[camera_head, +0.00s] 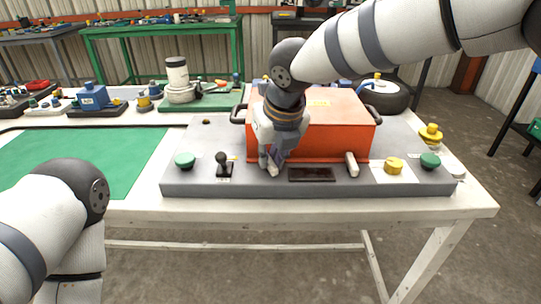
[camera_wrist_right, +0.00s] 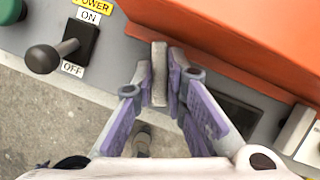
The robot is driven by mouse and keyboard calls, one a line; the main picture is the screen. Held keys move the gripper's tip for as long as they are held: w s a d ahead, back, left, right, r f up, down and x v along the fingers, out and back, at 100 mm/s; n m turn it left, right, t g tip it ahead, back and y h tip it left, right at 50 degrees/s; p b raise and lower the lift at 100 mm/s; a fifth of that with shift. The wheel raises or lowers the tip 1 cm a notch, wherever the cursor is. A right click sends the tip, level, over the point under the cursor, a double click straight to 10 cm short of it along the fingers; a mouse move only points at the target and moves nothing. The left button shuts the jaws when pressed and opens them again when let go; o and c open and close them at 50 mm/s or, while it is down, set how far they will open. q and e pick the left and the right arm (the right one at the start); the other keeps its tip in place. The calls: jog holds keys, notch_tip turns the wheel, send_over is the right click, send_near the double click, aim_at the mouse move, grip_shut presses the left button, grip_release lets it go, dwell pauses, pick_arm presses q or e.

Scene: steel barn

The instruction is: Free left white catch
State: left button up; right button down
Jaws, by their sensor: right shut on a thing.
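The orange box (camera_head: 325,128) sits on a grey panel (camera_head: 400,183). Its left white catch shows in the right wrist view (camera_wrist_right: 158,72), as a pale upright bar between the fingertips. In the head view my right gripper (camera_head: 271,163) covers that catch at the box's front left. My right gripper, also seen in the wrist view (camera_wrist_right: 160,88), is shut on the left white catch. The right white catch (camera_head: 351,164) stands at the box's front right, apart from the gripper. My left arm shows at the lower left, but its gripper is out of view.
A black lever (camera_head: 223,164) with a POWER ON/OFF label stands just left of my right gripper. A green button (camera_head: 185,160), a dark display (camera_head: 312,174), a yellow knob (camera_head: 394,165) and another green button (camera_head: 430,160) line the panel. The table's front edge lies close by.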

jog(key=n, duration=0.1)
jog(key=n+y, duration=0.1)
jog(key=n, duration=0.1)
jog(key=shift+w+f+g, duration=0.1)
jog(key=shift+f+g, duration=0.1)
jog(key=shift+g, duration=0.2)
jog(key=n, duration=0.1)
jog(key=n+b, duration=0.1)
jog(key=shift+d+f+n+g+y, duration=0.1)
jog(key=shift+d+n+g+y, duration=0.05)
jog(key=shift+n+g+y, duration=0.15)
jog(key=n+g+b, duration=0.1)
jog(key=n, duration=0.2)
jog(key=shift+w+n+y, duration=0.1)
jog(key=shift+n+y, duration=0.2)
jog(key=shift+y, duration=0.1)
pick_arm(q)
jog(key=shift+g, duration=0.8)
jog(key=shift+s+f+b, duration=0.75)
jog(key=shift+s+f, duration=1.25)
jog(key=shift+f, duration=0.1)
pick_arm(e)
jog(key=shift+n+g, duration=0.8)
jog(key=shift+n, duration=1)
jog(key=c, duration=1.6)
grip_release()
jog(key=shift+r, duration=0.2)
